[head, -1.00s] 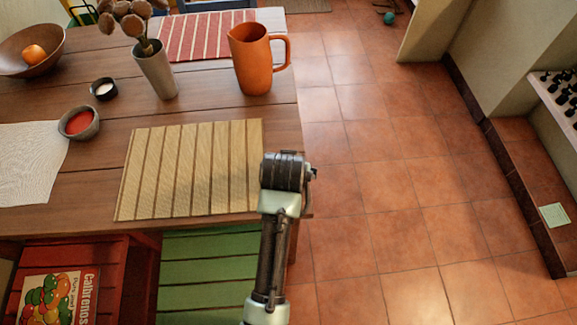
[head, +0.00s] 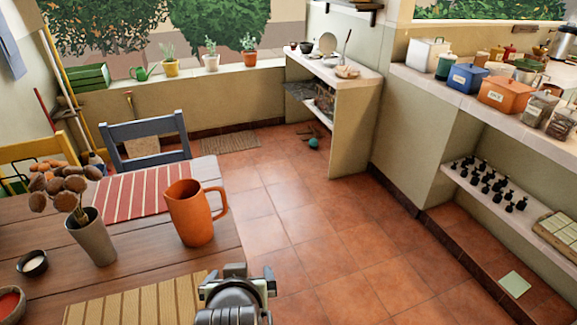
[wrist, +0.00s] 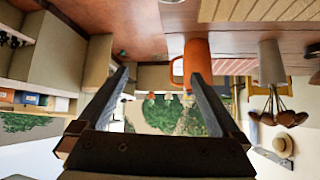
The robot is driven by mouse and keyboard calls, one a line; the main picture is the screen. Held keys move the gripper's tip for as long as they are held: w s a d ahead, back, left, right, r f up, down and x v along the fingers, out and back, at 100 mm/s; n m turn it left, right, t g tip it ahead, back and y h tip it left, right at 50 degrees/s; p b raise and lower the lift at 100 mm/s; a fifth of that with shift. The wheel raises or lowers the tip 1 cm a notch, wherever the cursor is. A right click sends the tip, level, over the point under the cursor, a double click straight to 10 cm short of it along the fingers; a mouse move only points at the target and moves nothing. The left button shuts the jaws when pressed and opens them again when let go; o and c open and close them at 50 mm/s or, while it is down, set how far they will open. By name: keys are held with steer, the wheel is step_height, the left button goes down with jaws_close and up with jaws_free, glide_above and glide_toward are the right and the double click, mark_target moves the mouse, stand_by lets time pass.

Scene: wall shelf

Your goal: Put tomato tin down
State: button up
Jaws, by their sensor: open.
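No tomato tin shows in the head or wrist view now. My gripper (head: 238,280) is at the bottom of the head view, beside the right edge of the wooden table (head: 130,262), near the yellow placemat (head: 130,303). In the wrist view, which is upside down, my gripper (wrist: 160,78) has its two fingers wide apart with nothing held between them. The orange jug (head: 192,215) stands upright on the table beyond my gripper, apart from it, and also shows behind the right finger in the wrist view (wrist: 197,58).
A counter with an orange box (head: 505,92) and shelf bottles (head: 490,183) stands at right.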

steer(key=w+d+r+t, duration=0.1)
steer(key=w+r+t, duration=0.15)
steer(key=r, duration=0.55)
steer(key=w+d+r+t, duration=0.2)
steer(key=r+t, duration=0.1)
steer(key=r, duration=0.5)
steer(key=s+d+r+t, duration=0.2)
steer(key=s+r+t, duration=0.2)
steer(key=r, duration=0.7)
steer(key=s+d+r+m+t+h, duration=0.1)
steer(key=s+r+t, duration=0.3)
steer(key=r, duration=0.7)
steer(key=s+d+r+t, duration=0.3)
steer(key=s+r+t, duration=0.1)
steer(key=r, duration=0.6)
steer(key=shift+s+d+r+m+t+h, duration=0.3)
steer(key=shift+s+r+m+t+h, duration=0.1)
steer(key=shift+s, duration=0.3)
